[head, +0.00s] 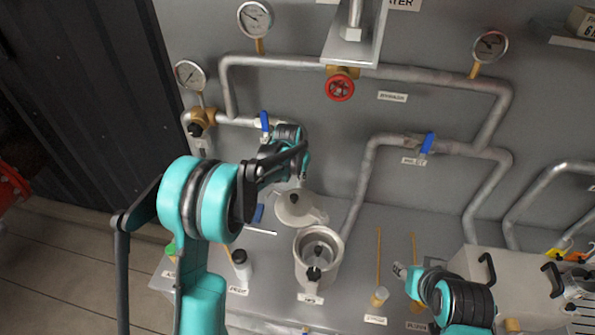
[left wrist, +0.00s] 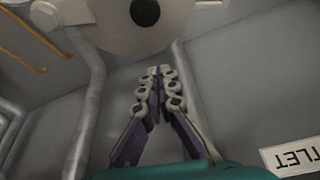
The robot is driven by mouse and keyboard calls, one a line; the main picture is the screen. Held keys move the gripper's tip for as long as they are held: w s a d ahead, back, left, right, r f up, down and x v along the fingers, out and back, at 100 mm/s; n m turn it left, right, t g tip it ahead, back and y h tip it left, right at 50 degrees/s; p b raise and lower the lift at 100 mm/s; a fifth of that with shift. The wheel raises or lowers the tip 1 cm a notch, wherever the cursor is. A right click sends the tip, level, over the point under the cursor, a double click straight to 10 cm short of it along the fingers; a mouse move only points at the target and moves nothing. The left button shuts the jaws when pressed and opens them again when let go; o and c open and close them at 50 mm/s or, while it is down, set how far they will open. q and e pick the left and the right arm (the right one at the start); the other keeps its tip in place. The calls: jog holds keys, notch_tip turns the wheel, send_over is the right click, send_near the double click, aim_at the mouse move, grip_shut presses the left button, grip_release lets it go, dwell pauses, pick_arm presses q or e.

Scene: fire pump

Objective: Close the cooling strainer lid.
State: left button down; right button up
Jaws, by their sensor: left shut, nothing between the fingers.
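The cooling strainer is an open metal pot (head: 318,255) on the grey bench in the head view; its inside shows. Its round grey lid (head: 295,208) stands open behind the pot, to the upper left. The left wrist view shows the lid (left wrist: 110,32) close, at the top, with a dark round knob on it. My left gripper (head: 302,180) is just above the lid's upper edge in the head view. In the left wrist view its fingers (left wrist: 160,70) are together and empty, below the knob. I cannot tell if they touch the lid. My right gripper (head: 399,269) is low at right, away from the strainer; its finger gap is unclear.
A pipe with a blue-handled valve (head: 265,122) runs behind my left gripper. A thicker pipe (head: 362,185) rises right of the lid.

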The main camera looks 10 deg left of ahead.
aim_at(299, 194)
pick_arm(q)
jog(key=shift+x, duration=1.1)
jog(key=s, duration=0.3)
jog(key=shift+a+f, duration=0.3)
jog(key=shift+a, duration=0.05)
jog(key=shift+s, duration=0.5)
jog(key=shift+w+f, duration=0.1)
jog(key=shift+a, duration=0.1)
